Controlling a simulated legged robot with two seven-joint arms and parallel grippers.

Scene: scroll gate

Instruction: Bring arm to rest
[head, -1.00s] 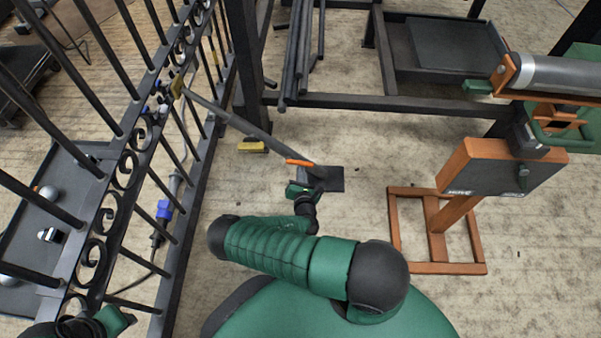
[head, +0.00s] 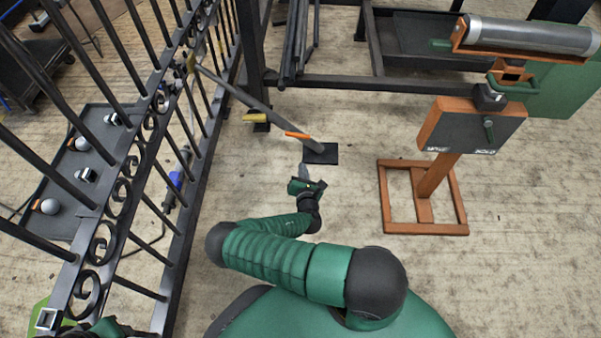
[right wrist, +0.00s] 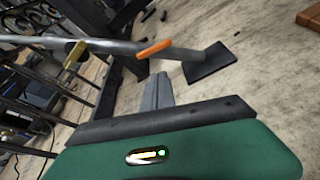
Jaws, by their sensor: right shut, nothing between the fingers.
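My right arm is bent low in the head view, and its gripper (head: 304,171) points away from me above the floor. Its grey fingers are together and hold nothing; they also show in the right wrist view (right wrist: 157,92). Just beyond them a grey slanted bar (head: 255,104) with an orange lever (head: 297,135) runs from the gate down to a dark floor plate (head: 321,154). The fingertips look apart from the bar. A green and black part of my left arm (head: 106,328) shows at the bottom left edge; its fingers cannot be made out.
A black scrollwork gate (head: 153,121) stands close on the left, with a dark tray (head: 99,157) behind it. An orange-framed stand (head: 424,231) with a roller (head: 528,35) is on the right. A dark rack (head: 335,82) stands at the back. The floor between is clear.

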